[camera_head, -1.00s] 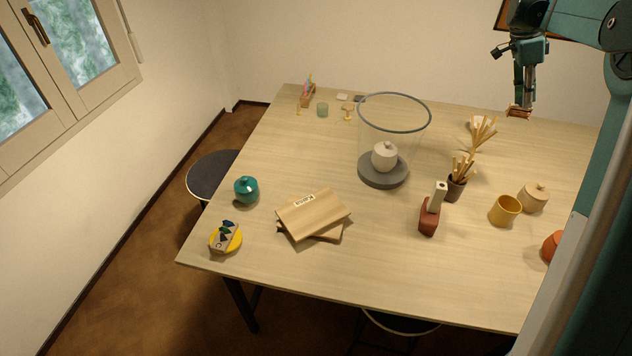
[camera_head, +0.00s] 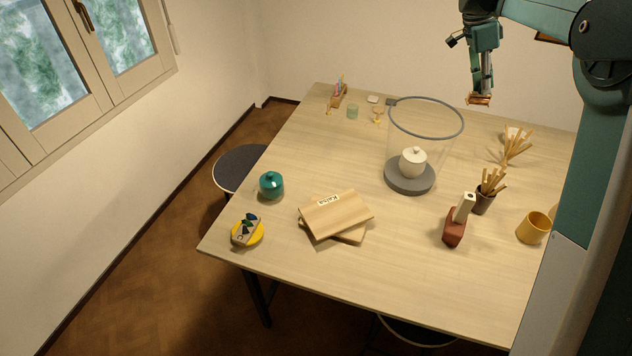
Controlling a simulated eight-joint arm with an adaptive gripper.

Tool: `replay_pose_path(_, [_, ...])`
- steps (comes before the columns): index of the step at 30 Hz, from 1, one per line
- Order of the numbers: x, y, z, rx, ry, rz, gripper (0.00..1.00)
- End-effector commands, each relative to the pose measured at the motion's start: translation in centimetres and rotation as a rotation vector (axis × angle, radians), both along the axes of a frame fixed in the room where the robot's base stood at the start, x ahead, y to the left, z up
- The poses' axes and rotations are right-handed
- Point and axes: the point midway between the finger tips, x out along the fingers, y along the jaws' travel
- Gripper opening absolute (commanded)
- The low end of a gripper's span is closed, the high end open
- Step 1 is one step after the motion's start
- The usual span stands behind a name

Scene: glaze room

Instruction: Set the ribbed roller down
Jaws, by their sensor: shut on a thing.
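My gripper (camera_head: 480,94) is at the upper right, pointing down over the table's far side. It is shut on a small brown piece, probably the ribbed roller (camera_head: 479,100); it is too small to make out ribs. The piece appears to be held in the air, apart from the wooden table (camera_head: 400,280). How high it is above the tabletop I cannot tell.
A clear cylinder with a dark rim (camera_head: 425,135) stands on a grey base, around a white lidded jar (camera_head: 413,162). Stick bundles (camera_head: 493,182), a red-brown block (camera_head: 454,228) and a yellow cup (camera_head: 533,228) stand right. Stacked boards (camera_head: 345,210) lie centre-left. The front table is clear.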

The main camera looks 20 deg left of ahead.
Motion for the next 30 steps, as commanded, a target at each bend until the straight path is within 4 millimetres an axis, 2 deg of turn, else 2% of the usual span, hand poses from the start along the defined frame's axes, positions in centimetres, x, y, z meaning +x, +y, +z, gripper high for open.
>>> replay_pose_path(1, [-0.1, 2.0, 0.0, 0.000, 0.000, 0.021, 0.00])
replay_pose_path(3, [-0.3, 4.4, 0.0, 0.000, 0.000, 0.045, 0.00])
replay_pose_path(14, [-2.0, 16.5, 0.0, 0.000, 0.000, 0.172, 0.00])
replay_pose_path(23, [-4.7, 26.4, 0.0, 0.000, 0.001, 0.279, 0.00])
replay_pose_path(30, [-7.5, 34.1, 0.0, 0.000, 0.001, 0.363, 0.00])
